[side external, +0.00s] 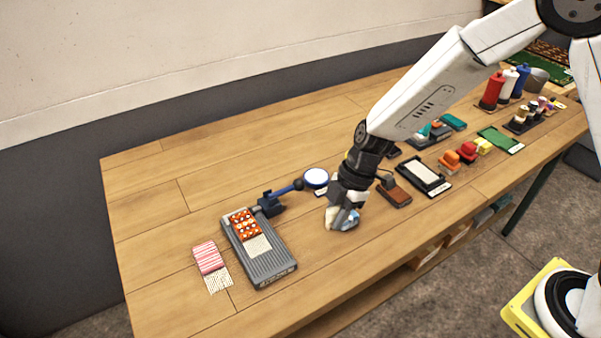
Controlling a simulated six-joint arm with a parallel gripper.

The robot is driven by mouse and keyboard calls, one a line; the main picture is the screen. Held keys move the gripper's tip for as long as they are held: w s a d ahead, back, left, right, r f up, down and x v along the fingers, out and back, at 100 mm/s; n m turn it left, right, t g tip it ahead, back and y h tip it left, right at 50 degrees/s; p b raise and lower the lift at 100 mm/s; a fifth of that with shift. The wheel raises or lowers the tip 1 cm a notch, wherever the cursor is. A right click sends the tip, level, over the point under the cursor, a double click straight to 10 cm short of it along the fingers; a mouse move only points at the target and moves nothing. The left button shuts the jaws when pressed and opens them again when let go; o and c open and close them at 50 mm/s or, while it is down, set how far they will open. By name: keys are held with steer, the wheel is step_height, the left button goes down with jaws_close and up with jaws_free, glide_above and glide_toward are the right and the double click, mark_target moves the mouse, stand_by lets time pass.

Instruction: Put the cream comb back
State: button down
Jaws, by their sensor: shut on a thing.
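My gripper (345,222) is low over the middle front of the wooden table, pointing down. It is shut on a small pale thing, which I take to be the cream comb (333,215). The fingers hide much of it, and its teeth cannot be made out. I cannot tell whether it touches the tabletop. To the right, a black-framed tray with a white inside (424,173) lies on the table. A brown brush-like block (394,193) lies between that tray and my gripper.
A grey ribbed board (272,262) with a patterned orange rug piece (244,224) lies left of my gripper. A blue-armed magnifier (316,178) stands close behind. A pink striped piece (208,257) lies far left. Red and yellow blocks, a green tray (501,139) and bottles (492,90) stand right.

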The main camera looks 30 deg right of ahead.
glide_above(309, 243)
steer(key=d, duration=0.2)
steer(key=shift+s+a+f, duration=0.1)
steer(key=shift+s+f, duration=0.05)
steer(key=shift+f, duration=1.2)
steer(key=shift+s+a+f, duration=0.1)
steer(key=shift+f, duration=1.2)
steer(key=shift+w+f, duration=0.3)
steer(key=shift+f, duration=1.5)
steer(key=shift+f, duration=0.15)
steer(key=c, duration=0.5)
jaws_free()
steer(key=shift+c, duration=0.2)
steer(key=v, duration=1.2)
